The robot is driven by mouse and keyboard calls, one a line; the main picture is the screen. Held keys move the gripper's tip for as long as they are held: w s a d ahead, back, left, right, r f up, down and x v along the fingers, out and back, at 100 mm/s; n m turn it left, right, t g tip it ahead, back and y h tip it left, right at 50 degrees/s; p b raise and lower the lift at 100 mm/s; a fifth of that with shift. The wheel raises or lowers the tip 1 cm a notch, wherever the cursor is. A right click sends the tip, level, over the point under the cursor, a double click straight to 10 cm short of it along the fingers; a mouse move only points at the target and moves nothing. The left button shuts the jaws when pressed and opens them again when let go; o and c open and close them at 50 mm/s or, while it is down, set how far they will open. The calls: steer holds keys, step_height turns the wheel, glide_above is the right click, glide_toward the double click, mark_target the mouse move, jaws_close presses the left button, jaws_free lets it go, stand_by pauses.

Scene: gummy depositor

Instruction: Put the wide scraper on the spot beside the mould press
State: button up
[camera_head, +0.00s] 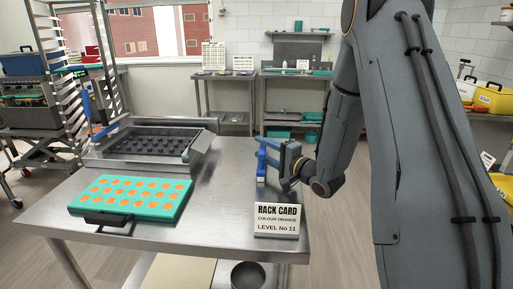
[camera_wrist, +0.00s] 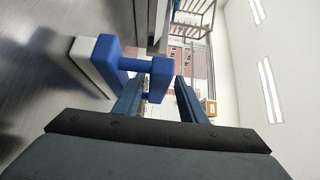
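The blue scraper (camera_head: 261,167) is upright at the back right of the steel table, near the table's edge. In the wrist view its blue body (camera_wrist: 108,58) shows large at the left beside a pale strip, with a blue bar running right to a small block. My gripper (camera_head: 264,149) is level with its upper part. In the wrist view my gripper (camera_wrist: 160,84) has its fingers apart, one on either side of the small block. I cannot tell whether they press on it. A metal frame with a dark mould (camera_head: 149,142), perhaps the mould press, is at the back left. No marked spot stands out.
A teal tray of orange gummies (camera_head: 133,196) lies at the front left of the steel table (camera_head: 215,220). A rack card (camera_head: 277,220) stands at the front right. Bare table lies between the mould frame and the scraper. A tall rack (camera_head: 90,60) stands behind at left.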

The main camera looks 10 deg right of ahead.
steer(key=b+v, duration=0.1)
steer(key=v, duration=0.7)
steer(key=shift+s+d, duration=0.15)
steer(key=shift+s, duration=0.05)
